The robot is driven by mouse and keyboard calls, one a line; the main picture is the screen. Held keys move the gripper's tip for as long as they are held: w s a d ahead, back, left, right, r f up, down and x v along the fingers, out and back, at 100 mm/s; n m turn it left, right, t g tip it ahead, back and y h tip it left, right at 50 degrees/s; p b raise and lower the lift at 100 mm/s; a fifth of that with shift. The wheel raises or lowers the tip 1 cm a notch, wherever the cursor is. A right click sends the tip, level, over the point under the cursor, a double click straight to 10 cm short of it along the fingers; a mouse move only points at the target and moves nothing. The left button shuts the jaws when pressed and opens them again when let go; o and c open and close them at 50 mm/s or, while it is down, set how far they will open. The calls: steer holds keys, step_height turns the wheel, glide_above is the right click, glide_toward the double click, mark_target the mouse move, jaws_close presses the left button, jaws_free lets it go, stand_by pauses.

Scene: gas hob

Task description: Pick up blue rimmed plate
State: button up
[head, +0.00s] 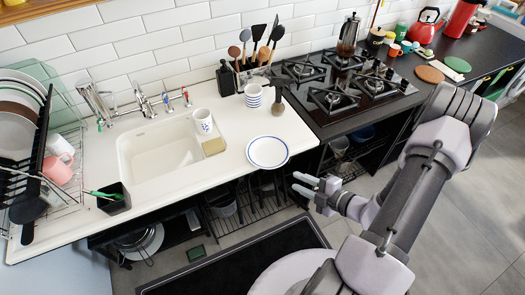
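The blue rimmed plate (267,152) is white with a thin blue ring. It lies flat on the white counter (235,146), right of the sink, and its near rim reaches the counter's front edge, seeming to overhang it slightly. My gripper (301,184) is in front of the counter, to the right of and below the plate in the picture, apart from it. Its two fingers point left with a gap between them, and nothing shows between them. Nothing hides the plate.
A striped cup stack (253,95) and a dark grinder-like object (278,101) stand behind the plate. A white mug (203,121) and a sponge (214,146) are by the sink (160,150). The gas hob (345,85) is on the right. Open shelving lies below the counter.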

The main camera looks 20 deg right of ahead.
steer(key=b+x, duration=0.4)
steer(key=x, duration=0.9)
steer(key=shift+w+b, duration=0.3)
steer(key=shift+b, duration=0.1)
steer(key=shift+a, duration=0.15)
steer(key=shift+c, duration=0.4)
jaws_close()
